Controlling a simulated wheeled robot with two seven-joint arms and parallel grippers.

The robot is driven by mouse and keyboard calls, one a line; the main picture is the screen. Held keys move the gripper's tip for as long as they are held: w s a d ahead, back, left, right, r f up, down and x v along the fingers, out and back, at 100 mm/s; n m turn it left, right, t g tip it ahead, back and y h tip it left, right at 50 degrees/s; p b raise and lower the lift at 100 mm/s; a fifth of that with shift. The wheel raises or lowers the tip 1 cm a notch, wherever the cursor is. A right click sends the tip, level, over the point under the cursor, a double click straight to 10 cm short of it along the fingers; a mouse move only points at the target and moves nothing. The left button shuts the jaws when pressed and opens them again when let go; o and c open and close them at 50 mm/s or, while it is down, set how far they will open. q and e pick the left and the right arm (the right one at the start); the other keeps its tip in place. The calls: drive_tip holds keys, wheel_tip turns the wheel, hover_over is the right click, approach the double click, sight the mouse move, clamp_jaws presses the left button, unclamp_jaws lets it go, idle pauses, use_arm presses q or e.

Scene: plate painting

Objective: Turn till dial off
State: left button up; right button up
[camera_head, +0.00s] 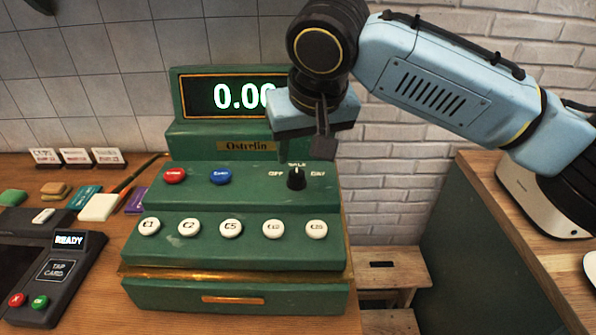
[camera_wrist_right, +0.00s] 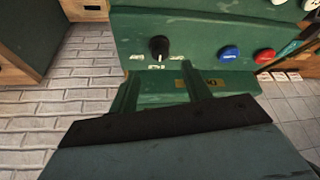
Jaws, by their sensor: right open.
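The green till (camera_head: 235,190) stands on the wooden counter, its display reading 0.00. Its black dial (camera_head: 296,179) is on the right of the upper panel, with OFF at its left, SALE above it and another label at its right. The dial's pointer faces up toward SALE. In the right wrist view the dial (camera_wrist_right: 159,46) appears upside down, just beyond the fingertips. My right gripper (camera_head: 302,152) is open and empty, just above the dial and apart from it; its fingers also show in the wrist view (camera_wrist_right: 161,72). My left gripper is not in view.
A red button (camera_head: 173,175) and a blue button (camera_head: 220,176) sit left of the dial, with several white buttons below. A card reader (camera_head: 50,270) lies at the left. A wooden stool (camera_head: 385,270) stands in the gap right of the till.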

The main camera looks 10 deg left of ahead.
sight(297, 174)
drive_tip(key=x, duration=0.7)
drive_tip(key=shift+f+b, duration=0.2)
drive_tip(key=shift+b, duration=0.1)
drive_tip(key=shift+w, duration=0.1)
